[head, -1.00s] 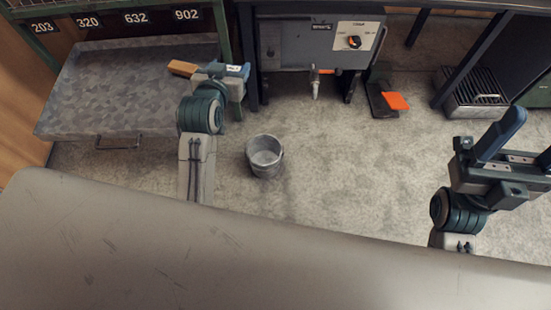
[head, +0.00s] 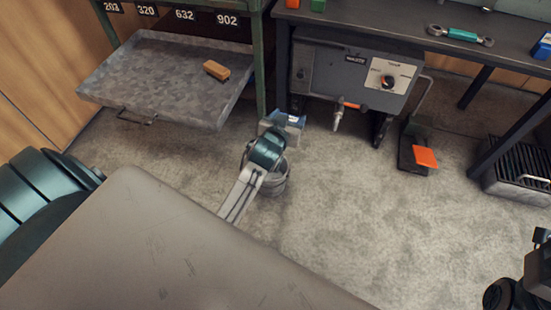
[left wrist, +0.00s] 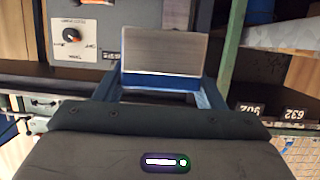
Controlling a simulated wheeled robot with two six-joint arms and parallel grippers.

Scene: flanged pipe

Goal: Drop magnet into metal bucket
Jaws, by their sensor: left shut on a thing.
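My left gripper (head: 284,122) is shut on the magnet, a silver-grey block (left wrist: 164,54) with a blue edge, which fills the space between the fingers in the left wrist view. The metal bucket (head: 278,186) stands on the floor, largely hidden behind my left wrist in the head view. My left gripper shows just beyond the bucket's far rim in that view; I cannot tell its height above it. My right gripper (head: 540,262) shows only in part at the lower right edge, and its fingers cannot be made out.
A grey metal tray (head: 150,75) with a wooden-looking block (head: 216,70) sits at the upper left. A grey machine with a dial (head: 350,75) stands behind the bucket. A pedal with an orange plate (head: 425,157) is on the floor. Floor right of the bucket is clear.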

